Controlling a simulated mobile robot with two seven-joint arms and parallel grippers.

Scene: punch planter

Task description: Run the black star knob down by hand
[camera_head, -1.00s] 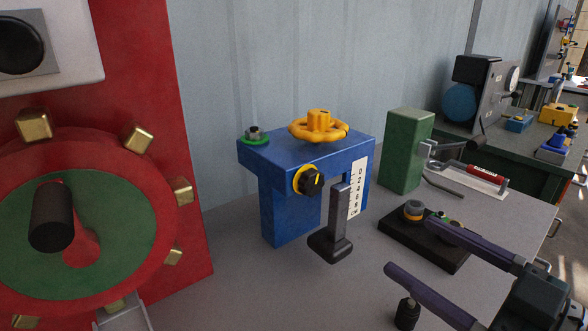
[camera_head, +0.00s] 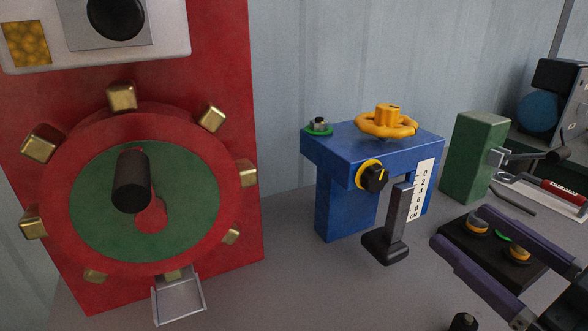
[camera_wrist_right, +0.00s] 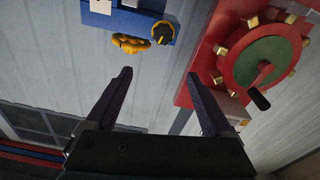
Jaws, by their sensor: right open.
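A black knob with a yellow ring (camera_head: 372,176) is on the front of the blue press (camera_head: 345,205); it also shows in the right wrist view (camera_wrist_right: 163,33). A small dark knob (camera_head: 465,322) stands on the bench at the bottom edge, partly cut off. I cannot tell which of these is the star knob. My right gripper (camera_head: 462,228) is open and empty, its fingers pointing left over the bench, right of the press's black upright and apart from both knobs. In the right wrist view the open fingers (camera_wrist_right: 160,76) have nothing between them. My left gripper is out of view.
A yellow handwheel (camera_head: 386,124) tops the press. A black block with orange knobs (camera_head: 510,270) lies beneath my right gripper. The red machine (camera_head: 240,120) with its brass-blocked wheel stands left, a green block (camera_head: 475,160) right.

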